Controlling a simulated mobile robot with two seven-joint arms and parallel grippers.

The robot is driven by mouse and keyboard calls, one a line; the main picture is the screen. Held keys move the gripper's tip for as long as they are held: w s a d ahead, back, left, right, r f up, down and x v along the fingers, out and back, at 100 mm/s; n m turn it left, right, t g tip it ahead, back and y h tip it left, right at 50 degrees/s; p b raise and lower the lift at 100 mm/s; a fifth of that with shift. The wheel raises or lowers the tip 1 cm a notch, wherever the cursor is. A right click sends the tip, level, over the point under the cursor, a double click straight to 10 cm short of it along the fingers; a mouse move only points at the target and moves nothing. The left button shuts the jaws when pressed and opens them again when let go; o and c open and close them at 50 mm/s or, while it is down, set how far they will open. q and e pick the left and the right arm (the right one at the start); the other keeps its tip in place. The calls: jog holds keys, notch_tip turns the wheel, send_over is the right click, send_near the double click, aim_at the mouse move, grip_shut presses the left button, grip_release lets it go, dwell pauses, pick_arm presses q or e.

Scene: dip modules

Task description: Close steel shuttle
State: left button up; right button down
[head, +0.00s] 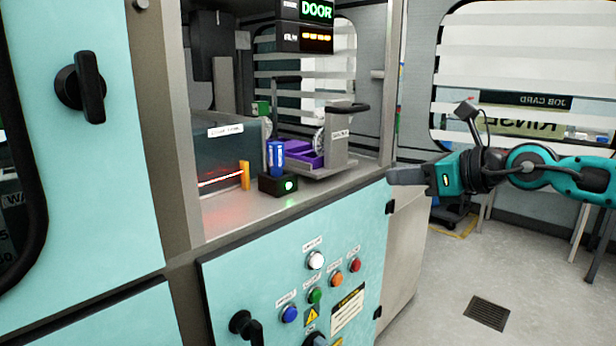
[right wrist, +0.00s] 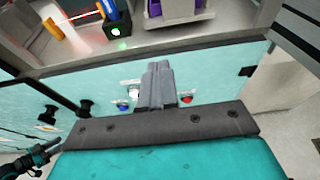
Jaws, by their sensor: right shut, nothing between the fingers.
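A grey steel carriage (head: 322,165) with a black handle, a small label and a round dial stands inside the open bay of the teal cabinet, at the right of its deck. I take it for the steel shuttle. Purple parts (head: 294,152) sit against its left side. My right gripper (head: 390,177) is shut and empty, outside the bay by the cabinet's right front edge, apart from the carriage. Its shut fingers also show in the right wrist view (right wrist: 157,66). A small teal and black piece (right wrist: 35,158), possibly my left arm, shows at that view's lower left.
A black block (head: 278,184) with a green light and blue cylinders (head: 275,157) stands left of the carriage. An orange post (head: 245,176) and a red glowing line are beside it. Buttons (head: 316,260) and a black knob (head: 245,327) stick out of the front panel.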

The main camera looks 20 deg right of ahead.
jog(key=shift+w+r+p+x, duration=0.15)
jog(key=shift+p+x, duration=0.5)
jog(key=shift+x, duration=1.65)
jog(key=shift+r+p+x, duration=0.15)
jog(key=shift+p+x, duration=0.5)
jog(key=shift+x, duration=1.65)
jog(key=shift+w+r+p+x, duration=0.15)
jog(key=shift+p+x, duration=0.5)
jog(key=shift+x, duration=1.65)
jog(key=shift+s+d, duration=0.1)
jog(key=shift+d, duration=0.05)
